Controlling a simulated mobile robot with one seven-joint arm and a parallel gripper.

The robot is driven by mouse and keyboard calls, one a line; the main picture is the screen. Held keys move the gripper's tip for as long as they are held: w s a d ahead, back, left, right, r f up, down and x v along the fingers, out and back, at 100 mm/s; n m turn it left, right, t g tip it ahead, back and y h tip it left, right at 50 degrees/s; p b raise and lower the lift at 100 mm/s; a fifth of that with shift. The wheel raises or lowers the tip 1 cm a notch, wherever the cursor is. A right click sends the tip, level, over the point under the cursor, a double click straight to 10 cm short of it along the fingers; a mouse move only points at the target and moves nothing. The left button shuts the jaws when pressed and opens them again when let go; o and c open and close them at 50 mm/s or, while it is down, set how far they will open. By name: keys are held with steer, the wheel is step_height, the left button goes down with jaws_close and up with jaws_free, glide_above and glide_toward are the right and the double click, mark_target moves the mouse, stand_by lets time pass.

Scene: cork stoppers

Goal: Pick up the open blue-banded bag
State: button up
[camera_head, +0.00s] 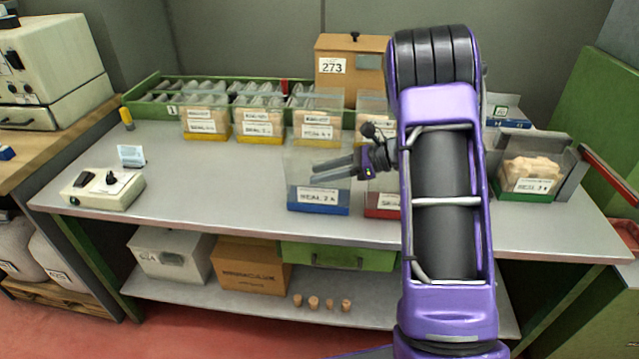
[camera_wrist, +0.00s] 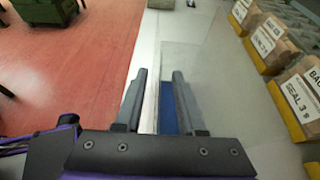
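The open blue-banded bag (camera_head: 318,205) is a clear, upright bag with a blue strip at its base and a white label. It stands near the front middle of the table and looks empty. My gripper (camera_head: 314,173) reaches in from the right at the bag's upper part, its fingers pointing left. In the wrist view my gripper (camera_wrist: 158,75) is open, with a finger on each side. The clear bag and its blue band (camera_wrist: 168,105) show between and beyond the fingers. I cannot tell whether the fingers touch it.
A red-banded bag (camera_head: 381,208) stands just right, partly hidden by my arm. Yellow-banded bags of corks (camera_head: 258,128) stand behind. A green-banded bag (camera_head: 527,180) sits in a holder at right.

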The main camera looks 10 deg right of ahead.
steer(key=shift+w+a+f, duration=0.25)
steer(key=shift+a, duration=0.35)
jaws_close()
stand_by(1.0)
